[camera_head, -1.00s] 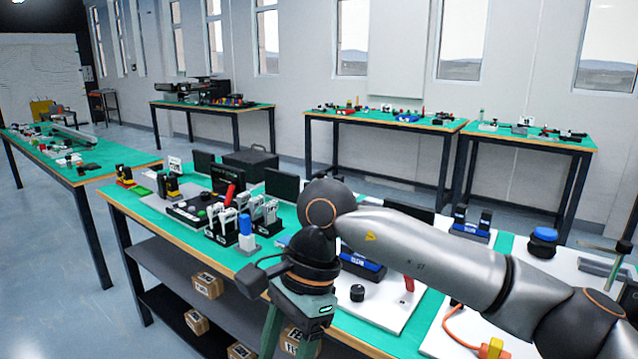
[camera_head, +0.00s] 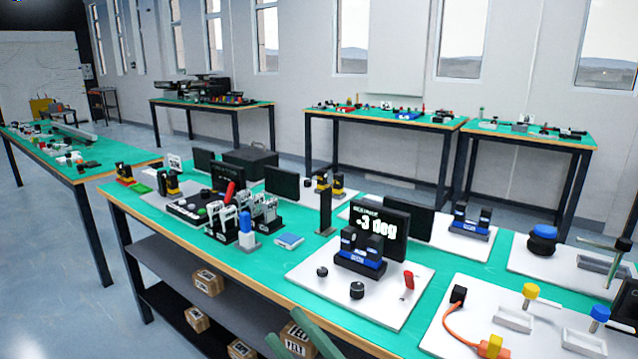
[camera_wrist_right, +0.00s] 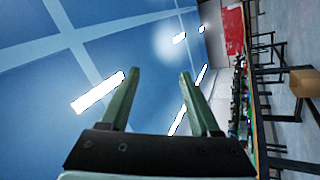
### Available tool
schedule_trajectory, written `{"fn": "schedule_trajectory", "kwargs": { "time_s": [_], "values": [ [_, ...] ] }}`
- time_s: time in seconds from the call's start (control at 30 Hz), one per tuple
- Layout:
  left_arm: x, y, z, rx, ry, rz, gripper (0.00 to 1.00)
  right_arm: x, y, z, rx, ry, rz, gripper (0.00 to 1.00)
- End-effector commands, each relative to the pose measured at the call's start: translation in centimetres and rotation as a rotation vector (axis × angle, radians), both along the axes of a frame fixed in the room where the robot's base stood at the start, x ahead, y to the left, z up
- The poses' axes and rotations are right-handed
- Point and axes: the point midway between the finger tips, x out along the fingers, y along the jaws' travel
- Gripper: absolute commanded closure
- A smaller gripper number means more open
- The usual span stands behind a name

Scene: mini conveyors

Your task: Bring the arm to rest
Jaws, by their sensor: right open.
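My right gripper (camera_head: 285,325) shows only as two green fingers at the bottom edge of the head view, in front of the near bench's front edge. In the right wrist view my right gripper (camera_wrist_right: 160,74) has its two green fingers well apart with nothing between them. Its palm is a dark bar, and the fingers point at the blue ceiling with bright lamps. The rest of the right arm is out of the head view. My left gripper is not in view.
The near green bench (camera_head: 483,268) carries a white board (camera_head: 318,292) with a blue-based black device (camera_head: 360,258) and a "-3 deg" display (camera_head: 379,226). Small boxes (camera_head: 208,283) stand on its lower shelf. Open floor (camera_head: 60,300) lies left of it.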

Motion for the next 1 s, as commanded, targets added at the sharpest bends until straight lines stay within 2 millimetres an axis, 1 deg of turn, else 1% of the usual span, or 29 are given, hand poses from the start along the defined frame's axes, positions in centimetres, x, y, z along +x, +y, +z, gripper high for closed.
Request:
{"fn": "schedule_trajectory", "kwargs": {
  "time_s": [0.03,0.07,0.1,0.13,0.17,0.2,0.23,0.27,0.3,0.37,0.4,0.47,0.5,0.57,0.6,0.67,0.7,0.87,0.9,1.0],
  "values": [
    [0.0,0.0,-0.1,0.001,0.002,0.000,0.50,0.4,-1.9,-3.0,0.045,0.156,-0.045,0.37],
    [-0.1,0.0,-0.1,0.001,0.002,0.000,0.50,0.6,-3.0,-4.8,0.073,0.249,-0.073,0.37],
    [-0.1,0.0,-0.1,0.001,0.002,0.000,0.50,0.6,-4.5,-7.3,0.110,0.371,-0.110,0.37],
    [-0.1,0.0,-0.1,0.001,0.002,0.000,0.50,0.4,-5.6,-9.2,0.136,0.461,-0.138,0.37],
    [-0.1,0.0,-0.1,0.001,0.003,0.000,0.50,0.1,-6.7,-11.2,0.163,0.553,-0.165,0.37],
    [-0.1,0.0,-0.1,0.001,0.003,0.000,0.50,-0.5,-8.1,-13.8,0.199,0.672,-0.202,0.37],
    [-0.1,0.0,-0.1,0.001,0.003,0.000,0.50,-1.2,-9.1,-15.7,0.224,0.757,-0.230,0.37],
    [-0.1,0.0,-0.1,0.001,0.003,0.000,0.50,-2.0,-10.0,-17.5,0.249,0.840,-0.256,0.37],
    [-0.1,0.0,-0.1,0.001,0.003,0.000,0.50,-3.2,-11.2,-19.8,0.279,0.941,-0.289,0.37],
    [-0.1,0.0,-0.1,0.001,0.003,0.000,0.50,-5.2,-12.7,-22.9,0.319,1.082,-0.336,0.37],
    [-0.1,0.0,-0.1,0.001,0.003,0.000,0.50,-6.6,-13.7,-24.7,0.344,1.166,-0.366,0.37],
    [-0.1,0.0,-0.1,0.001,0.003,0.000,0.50,-8.8,-14.8,-27.0,0.378,1.283,-0.408,0.37],
    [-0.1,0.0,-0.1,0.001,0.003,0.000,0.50,-10.3,-15.5,-28.5,0.399,1.357,-0.435,0.37],
    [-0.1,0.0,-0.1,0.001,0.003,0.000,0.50,-12.7,-16.5,-30.3,0.428,1.461,-0.474,0.37],
    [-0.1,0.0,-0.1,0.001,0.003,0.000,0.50,-14.3,-17.1,-31.5,0.448,1.529,-0.501,0.37],
    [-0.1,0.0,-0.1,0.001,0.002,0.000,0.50,-16.9,-17.9,-33.0,0.474,1.628,-0.540,0.37],
    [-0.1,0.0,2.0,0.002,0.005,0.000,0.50,-16.2,-17.9,-30.7,0.475,1.607,-0.536,0.37],
    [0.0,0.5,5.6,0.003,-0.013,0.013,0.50,-16.3,-18.5,-27.8,0.479,1.597,-0.551,0.37],
    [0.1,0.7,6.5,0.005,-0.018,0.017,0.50,-16.4,-18.6,-27.0,0.480,1.596,-0.555,0.37],
    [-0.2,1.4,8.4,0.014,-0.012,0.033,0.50,-16.6,-19.1,-24.8,0.484,1.591,-0.566,0.37]
  ]
}}
